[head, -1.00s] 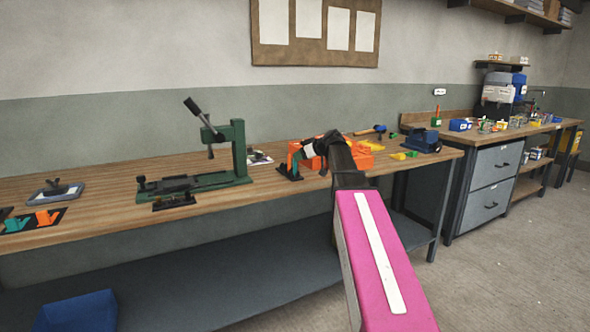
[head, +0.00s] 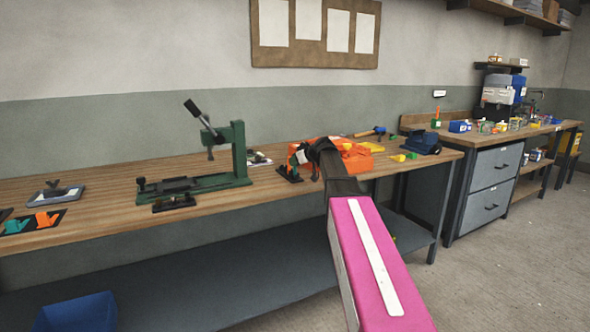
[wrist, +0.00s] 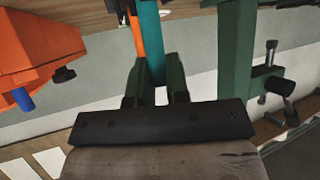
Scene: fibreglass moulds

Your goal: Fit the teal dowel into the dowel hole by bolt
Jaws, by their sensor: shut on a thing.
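My gripper (wrist: 156,84) is shut on the teal dowel (wrist: 150,42), which sticks out beyond the fingertips in the wrist view. An orange strip (wrist: 137,38) shows right beside the dowel; I cannot tell whether they touch. A large orange body (wrist: 38,50) with a blue pin (wrist: 23,99) and a dark knob is at the left of the wrist view. In the head view the orange piece (head: 356,158) lies on the bench behind my arm, which hides most of my gripper and the dowel. I cannot make out the dowel hole or the bolt.
A green lever press (head: 239,155) stands on the bench left of my arm; its green column also shows in the wrist view (wrist: 237,50). A blue vise (head: 423,142) and yellow blocks are to the right. A mat with teal and orange pieces (head: 46,218) lies far left.

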